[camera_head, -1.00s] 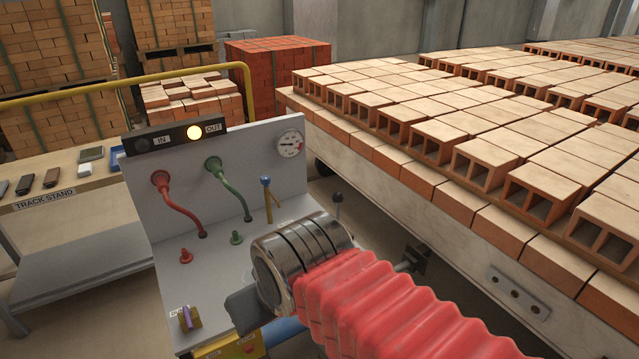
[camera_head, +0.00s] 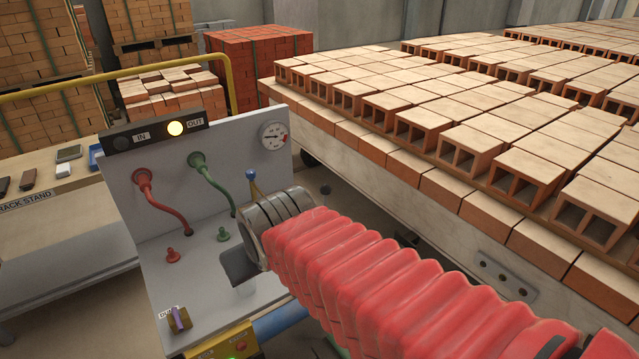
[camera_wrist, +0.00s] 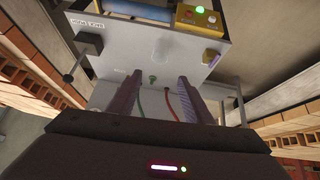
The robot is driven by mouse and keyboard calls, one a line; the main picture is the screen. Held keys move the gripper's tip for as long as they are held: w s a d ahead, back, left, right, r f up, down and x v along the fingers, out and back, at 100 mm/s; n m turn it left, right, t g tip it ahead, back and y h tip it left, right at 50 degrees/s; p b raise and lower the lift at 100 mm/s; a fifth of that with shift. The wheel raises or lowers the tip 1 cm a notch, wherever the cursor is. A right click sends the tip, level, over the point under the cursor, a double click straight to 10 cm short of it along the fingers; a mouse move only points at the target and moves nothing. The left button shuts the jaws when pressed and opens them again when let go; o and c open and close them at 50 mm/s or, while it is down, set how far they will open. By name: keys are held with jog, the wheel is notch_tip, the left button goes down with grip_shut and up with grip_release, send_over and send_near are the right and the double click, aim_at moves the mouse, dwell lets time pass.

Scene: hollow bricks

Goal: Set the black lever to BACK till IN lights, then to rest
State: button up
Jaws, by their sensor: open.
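The black lever shows in the head view as a dark round knob (camera_head: 325,187) just past my wrist, its base hidden. In the wrist view the black lever (camera_wrist: 69,77) sticks out from a dark housing at the upper left. The OUT lamp (camera_head: 175,128) glows on the panel; the IN lamp (camera_head: 122,143) is dark. In the wrist view my gripper (camera_wrist: 159,82) is open and empty, its fingers pointing at the panel, with the lever to the left of both and apart from them.
A blue-knobbed lever (camera_head: 251,176) stands close to my wrist. Red (camera_head: 160,205) and green (camera_head: 212,185) hoses hang on the panel (camera_head: 240,150). A purple-handled switch (camera_head: 178,318) sits at the front. A long brick-laden car (camera_head: 420,175) stands to the right.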

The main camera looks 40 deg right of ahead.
jog(key=w+d+f+t+h, duration=0.2)
jog(key=w+d+t, duration=0.1)
jog(key=w+d, duration=0.55)
jog(key=w+d+f+t+h, duration=0.2)
jog(key=w+d, duration=0.3)
jog(key=d, duration=0.7)
jog(key=s+d+f+t, duration=0.3)
jog(key=d+f+t, duration=0.2)
jog(key=d, duration=0.4)
jog(key=shift+s+f+t, duration=0.15)
jog(key=shift+s+t, duration=0.1)
jog(key=shift+t, duration=0.15)
jog(key=shift+w+d, duration=0.1)
jog(key=shift+w, duration=0.05)
